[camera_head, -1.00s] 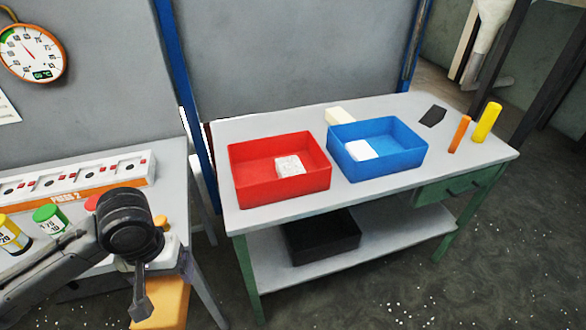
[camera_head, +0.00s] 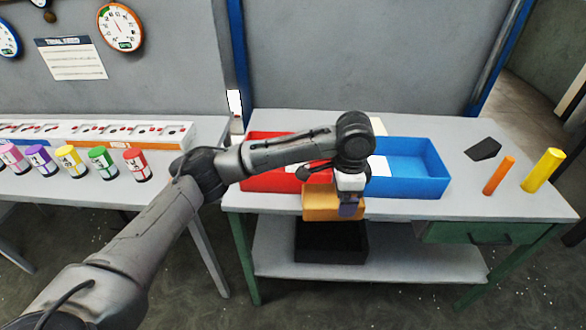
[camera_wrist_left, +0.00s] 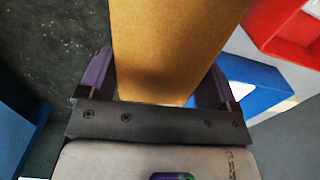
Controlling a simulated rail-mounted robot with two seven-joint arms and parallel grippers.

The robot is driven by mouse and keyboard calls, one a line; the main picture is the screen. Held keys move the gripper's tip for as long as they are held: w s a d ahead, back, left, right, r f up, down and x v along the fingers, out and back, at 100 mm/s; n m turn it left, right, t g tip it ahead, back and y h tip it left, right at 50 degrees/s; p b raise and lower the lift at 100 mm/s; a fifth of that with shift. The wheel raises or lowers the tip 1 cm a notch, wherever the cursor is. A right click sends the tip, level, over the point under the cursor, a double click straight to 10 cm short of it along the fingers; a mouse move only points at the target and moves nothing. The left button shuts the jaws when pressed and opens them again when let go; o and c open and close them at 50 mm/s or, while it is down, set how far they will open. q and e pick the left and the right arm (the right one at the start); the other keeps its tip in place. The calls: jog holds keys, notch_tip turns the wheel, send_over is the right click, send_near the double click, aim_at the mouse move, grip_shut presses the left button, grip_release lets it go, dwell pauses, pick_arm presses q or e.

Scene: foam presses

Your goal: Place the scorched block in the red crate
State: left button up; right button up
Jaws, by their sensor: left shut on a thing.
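The scorched block (camera_head: 320,204) is orange-brown and boxy. My left gripper (camera_head: 349,207) is shut on it, in front of the crates at the table's front edge. In the left wrist view the block (camera_wrist_left: 172,45) fills the space between the purple fingers (camera_wrist_left: 155,90). The red crate (camera_head: 268,181) stands at the table's left end, partly hidden behind my left arm. Its red wall also shows at the top right of the left wrist view (camera_wrist_left: 275,25). My right gripper is not in view.
A blue crate (camera_head: 425,187) with a white block (camera_head: 379,166) stands right of the red crate. A dark block (camera_head: 484,149), an orange stick (camera_head: 498,176) and a yellow cylinder (camera_head: 543,171) are at the table's right. A black bin (camera_head: 318,247) is on the lower shelf.

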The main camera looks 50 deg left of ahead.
pick_arm(q)
jog(key=s+a+r+m+p, duration=0.1)
jog(key=a+r+m+p, duration=0.1)
jog(key=a+m, duration=1)
jog(key=s+a+r+m+p, duration=0.2)
jog(key=a+m, duration=0.5)
jog(key=a, duration=1.2)
jog(key=shift+w+f+b, duration=0.15)
jog(key=shift+f+b, duration=0.15)
jog(key=shift+f, duration=2.6)
jog(key=shift+w+f+b, duration=0.2)
jog(key=shift+f+b, duration=0.15)
jog(key=shift+f, duration=2.6)
jog(key=shift+w+f+b, duration=0.15)
jog(key=shift+f+b, duration=0.15)
jog(key=shift+f, duration=2.6)
jog(key=shift+a, duration=0.1)
jog(key=shift+f, duration=0.15)
jog(key=o, duration=0.7)
